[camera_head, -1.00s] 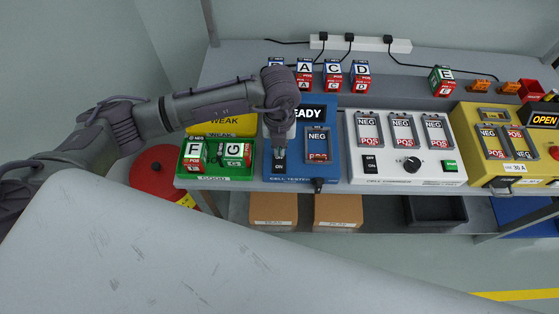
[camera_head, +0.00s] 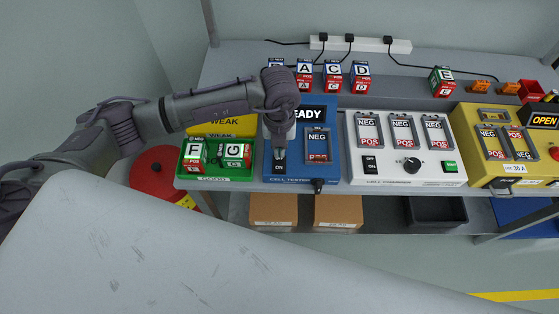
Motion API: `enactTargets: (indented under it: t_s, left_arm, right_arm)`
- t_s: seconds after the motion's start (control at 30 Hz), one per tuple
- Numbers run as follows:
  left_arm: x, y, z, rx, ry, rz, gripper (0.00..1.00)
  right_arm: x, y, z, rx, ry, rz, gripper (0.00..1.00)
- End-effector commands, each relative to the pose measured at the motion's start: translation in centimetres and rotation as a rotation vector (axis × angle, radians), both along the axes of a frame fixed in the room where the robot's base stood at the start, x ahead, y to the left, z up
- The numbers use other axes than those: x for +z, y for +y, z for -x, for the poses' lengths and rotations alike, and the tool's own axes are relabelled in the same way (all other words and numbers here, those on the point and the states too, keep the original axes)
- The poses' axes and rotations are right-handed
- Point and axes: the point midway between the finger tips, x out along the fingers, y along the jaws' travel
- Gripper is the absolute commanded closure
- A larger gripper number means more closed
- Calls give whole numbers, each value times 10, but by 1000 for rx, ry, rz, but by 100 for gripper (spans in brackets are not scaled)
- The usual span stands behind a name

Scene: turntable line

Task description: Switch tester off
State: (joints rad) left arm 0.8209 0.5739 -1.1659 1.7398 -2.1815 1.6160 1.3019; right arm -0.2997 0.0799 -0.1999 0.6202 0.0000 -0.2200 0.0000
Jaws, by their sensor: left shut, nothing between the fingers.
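An empty-looking cell slot (camera_head: 318,145) marked NEG and POS is to the right of the switch. My left gripper (camera_head: 280,153) is shut and empty, pointing down at the upper part of the switch, which it hides. Whether the fingertips touch the switch I cannot tell. My right gripper is not in view.
A green tray (camera_head: 215,179) with cells F and G is left of the tester, before a yellow WEAK tray (camera_head: 222,122). The white cell conditioner (camera_head: 392,180) stands close on the right, then a yellow machine (camera_head: 470,137). Several cells (camera_head: 333,74) stand behind.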

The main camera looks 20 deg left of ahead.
Motion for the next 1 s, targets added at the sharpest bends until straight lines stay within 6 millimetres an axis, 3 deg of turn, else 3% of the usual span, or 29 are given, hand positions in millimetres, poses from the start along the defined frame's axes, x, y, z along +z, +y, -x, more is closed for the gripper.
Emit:
enactTargets:
  t_s: [1.0]
  left_arm:
    - [-14, 0, 0, 0, 0, 0, 100]
  right_arm:
    - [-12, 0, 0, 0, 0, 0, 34]
